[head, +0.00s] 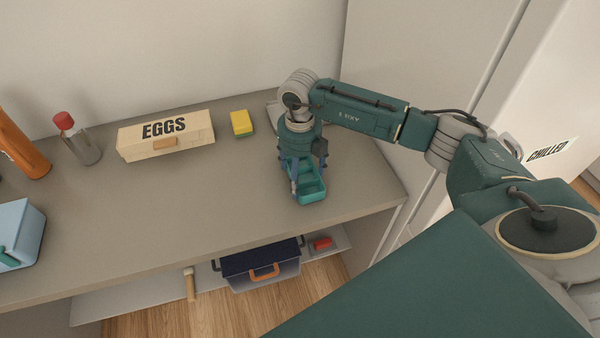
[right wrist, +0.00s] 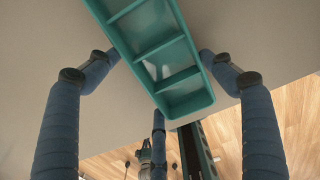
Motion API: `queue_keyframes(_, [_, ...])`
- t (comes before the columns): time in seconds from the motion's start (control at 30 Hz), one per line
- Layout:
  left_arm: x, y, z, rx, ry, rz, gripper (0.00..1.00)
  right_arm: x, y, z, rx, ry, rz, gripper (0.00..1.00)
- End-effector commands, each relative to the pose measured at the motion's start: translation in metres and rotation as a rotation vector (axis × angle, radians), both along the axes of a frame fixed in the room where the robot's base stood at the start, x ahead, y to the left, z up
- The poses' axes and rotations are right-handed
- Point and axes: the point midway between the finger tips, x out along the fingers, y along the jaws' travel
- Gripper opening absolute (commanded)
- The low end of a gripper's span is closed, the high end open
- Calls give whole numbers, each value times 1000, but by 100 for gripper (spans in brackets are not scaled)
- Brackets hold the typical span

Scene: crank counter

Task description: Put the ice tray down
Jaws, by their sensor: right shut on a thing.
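The teal ice tray (head: 312,194) is at the right part of the counter (head: 230,200), near its front edge. My right gripper (head: 303,184) points down over the tray and is shut on it. In the right wrist view the ice tray (right wrist: 160,55) shows its open compartments, with fingers of my right gripper (right wrist: 160,70) at both of its sides. I cannot tell whether the tray touches the counter or is slightly above it. My left gripper is not in view.
On the counter stand an eggs box (head: 165,137), a yellow sponge (head: 241,123), a red-capped bottle (head: 78,140), an orange bottle (head: 22,148) and a light blue box (head: 15,232). A dark blue bin (head: 262,265) and a red item (head: 322,243) are on the shelf below. The counter's middle is clear.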

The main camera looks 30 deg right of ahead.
Motion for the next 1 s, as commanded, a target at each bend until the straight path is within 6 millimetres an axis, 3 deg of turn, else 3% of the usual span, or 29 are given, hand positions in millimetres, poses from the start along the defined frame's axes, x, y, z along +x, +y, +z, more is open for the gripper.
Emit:
queue_keyframes(0.07, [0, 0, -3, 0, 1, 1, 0, 0, 0, -3, 0, -1, 0, 53])
queue_keyframes(0.1, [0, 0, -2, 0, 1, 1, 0, 0, 0, -2, 0, 0, 0, 89])
queue_keyframes(0.17, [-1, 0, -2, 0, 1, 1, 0, 0, 0, -2, 0, 0, 0, 100])
queue_keyframes(0.57, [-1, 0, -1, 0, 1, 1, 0, 1, 0, 4, 1, -1, 0, 100])
queue_keyframes(0.67, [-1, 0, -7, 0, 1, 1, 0, 2, 0, 16, 1, -5, -1, 100])
queue_keyframes(1.0, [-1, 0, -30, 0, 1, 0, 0, 1, 1, 87, 1, -5, 1, 100])
